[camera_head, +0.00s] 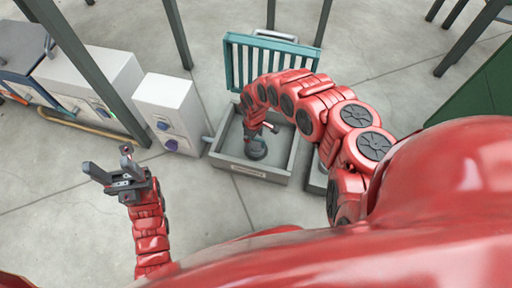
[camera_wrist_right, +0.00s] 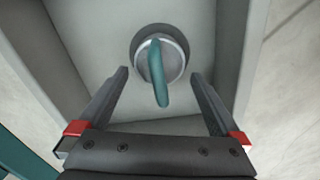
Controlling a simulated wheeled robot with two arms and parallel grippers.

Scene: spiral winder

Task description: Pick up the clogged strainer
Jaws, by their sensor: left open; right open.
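A round grey strainer with a teal handle (camera_wrist_right: 158,72) sits at the bottom of a grey basin (camera_wrist_right: 85,25) in the right wrist view. In the head view the labelled basin (camera_head: 248,168) stands at the centre, with a dark round piece (camera_head: 255,149) inside it. My right gripper (camera_wrist_right: 159,76) is open, with its fingers on either side of the handle in the picture. Whether they are level with it I cannot tell. In the head view my right arm partly hides the basin. My left gripper (camera_head: 111,165) is open and empty, left of the basin.
A teal slatted grate (camera_head: 240,62) stands upright behind the basin. A white box (camera_head: 167,112) with a purple knob stands left of it. Larger machine housings (camera_head: 98,75) and grey posts are further left. The concrete floor (camera_head: 60,190) is clear at the lower left.

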